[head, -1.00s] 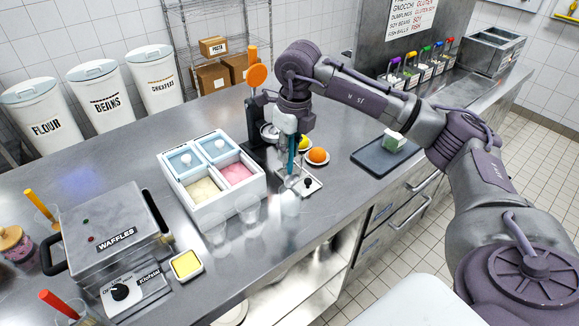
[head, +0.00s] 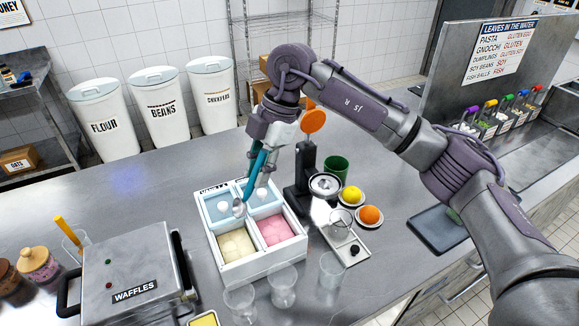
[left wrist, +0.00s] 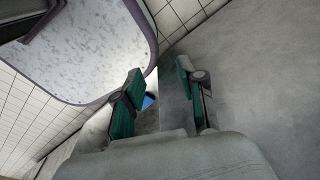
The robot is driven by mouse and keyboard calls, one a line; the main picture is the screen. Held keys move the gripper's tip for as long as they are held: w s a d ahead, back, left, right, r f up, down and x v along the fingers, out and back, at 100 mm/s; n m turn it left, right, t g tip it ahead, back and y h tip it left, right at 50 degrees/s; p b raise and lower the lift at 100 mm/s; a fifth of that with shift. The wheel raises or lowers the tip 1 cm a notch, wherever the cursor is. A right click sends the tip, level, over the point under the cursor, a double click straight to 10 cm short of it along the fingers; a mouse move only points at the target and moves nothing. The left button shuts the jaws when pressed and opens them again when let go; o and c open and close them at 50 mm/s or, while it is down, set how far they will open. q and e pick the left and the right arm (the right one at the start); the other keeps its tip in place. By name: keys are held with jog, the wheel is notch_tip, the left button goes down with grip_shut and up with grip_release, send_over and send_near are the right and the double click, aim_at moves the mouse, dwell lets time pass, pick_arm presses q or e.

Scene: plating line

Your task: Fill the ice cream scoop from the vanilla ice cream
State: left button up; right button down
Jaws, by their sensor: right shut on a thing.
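My right gripper (head: 262,146) is shut on the blue-handled ice cream scoop (head: 254,176) and holds it tilted, bowl end down. The scoop's metal bowl (head: 239,207) is over the back left part of the white ice cream box (head: 268,263), near a blue lid. The pale yellow vanilla ice cream (head: 237,245) lies uncovered in the front left compartment, nearer to me than the bowl. I cannot tell whether the bowl holds anything. My left gripper (left wrist: 165,98) shows only in the left wrist view, open with nothing between its fingers.
Pink ice cream (head: 275,230) fills the front right compartment. Clear cups (head: 283,285) stand in front of the box. A black stand (head: 307,175), a metal tray (head: 350,241), a lemon (head: 351,194) and an orange (head: 369,215) are right of it. The waffle maker (head: 135,265) is at left.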

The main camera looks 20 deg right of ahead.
jog(key=shift+w+a+r+m, duration=0.1)
jog(key=shift+a+r+m, duration=0.1)
jog(key=shift+a+m, duration=0.2)
jog(key=shift+f, duration=0.2)
jog(key=shift+s+f+b, duration=0.2)
jog(key=shift+f+b, duration=0.45)
jog(key=shift+b, duration=0.05)
notch_tip(320, 180, down, 8)
jog(key=b, duration=0.5)
jog(key=shift+f, duration=0.2)
jog(key=shift+w+f+b, duration=0.1)
jog(key=shift+f+b, duration=0.4)
jog(key=shift+f, duration=0.1)
jog(key=shift+a+f, duration=0.15)
jog(key=shift+a, duration=0.25)
jog(key=shift+s+a, duration=0.2)
jog(key=shift+s, duration=0.05)
jog(key=shift+a, duration=0.25)
